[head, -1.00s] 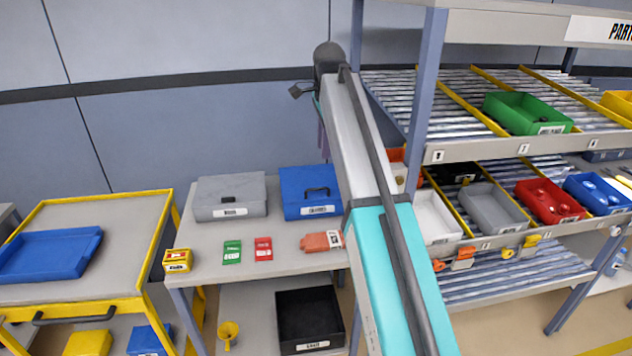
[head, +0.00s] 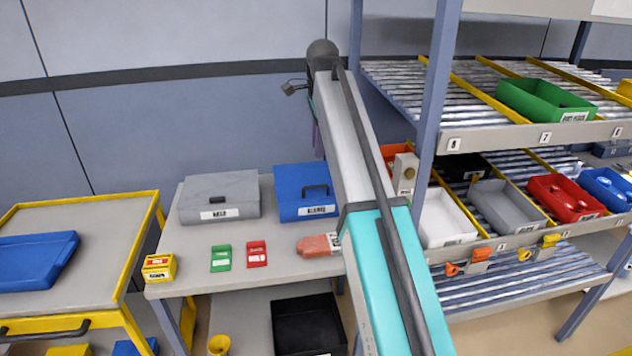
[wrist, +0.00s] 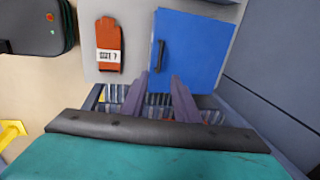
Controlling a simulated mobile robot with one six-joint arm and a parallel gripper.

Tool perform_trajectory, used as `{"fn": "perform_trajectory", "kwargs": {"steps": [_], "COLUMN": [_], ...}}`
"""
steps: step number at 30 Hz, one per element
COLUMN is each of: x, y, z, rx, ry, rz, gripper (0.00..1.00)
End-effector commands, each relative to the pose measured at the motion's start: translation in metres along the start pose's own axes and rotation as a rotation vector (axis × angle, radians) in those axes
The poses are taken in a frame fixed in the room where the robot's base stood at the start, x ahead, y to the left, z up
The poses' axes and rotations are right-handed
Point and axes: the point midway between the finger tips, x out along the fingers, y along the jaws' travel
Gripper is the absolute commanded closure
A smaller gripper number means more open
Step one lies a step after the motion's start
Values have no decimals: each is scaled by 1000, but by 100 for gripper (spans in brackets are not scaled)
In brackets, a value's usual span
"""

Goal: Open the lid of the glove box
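A closed blue box (head: 290,208) with a black handle and a white label stands on the grey table. A closed grey box (head: 240,188) with a dark latch and a white label stands left of it. I cannot read either label surely, so I cannot tell which is the glove box. The blue box also shows in the wrist view (wrist: 200,45), lid down, with an orange glove (wrist: 108,40) beside it. My gripper (wrist: 160,85) is open and empty, its two fingers apart near the blue box's edge; contact cannot be told.
The table (head: 195,280) also holds a yellow box (head: 160,267), a green packet (head: 221,258) and a red packet (head: 257,254). A yellow-framed cart (head: 95,230) stands left. A shelf rack with several bins (head: 545,100) stands close on the right.

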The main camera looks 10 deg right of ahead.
Motion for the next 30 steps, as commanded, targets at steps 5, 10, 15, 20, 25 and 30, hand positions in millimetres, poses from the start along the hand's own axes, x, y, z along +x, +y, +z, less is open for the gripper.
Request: {"fn": "perform_trajectory", "kwargs": {"steps": [5, 10, 15, 20, 25, 30], "x": [0, 5, 18, 37, 58, 79], "y": [0, 0, 0, 1, 1, 1], "z": [0, 1, 1, 0, 0, 0], "rx": [0, -2, -2, -1, 0, 0], "ry": [0, 0, 0, 0, 0, 0], "rz": [0, 1, 1, 1, 1, 1], "gripper": [72, 72, 72, 72, 72, 72]}}
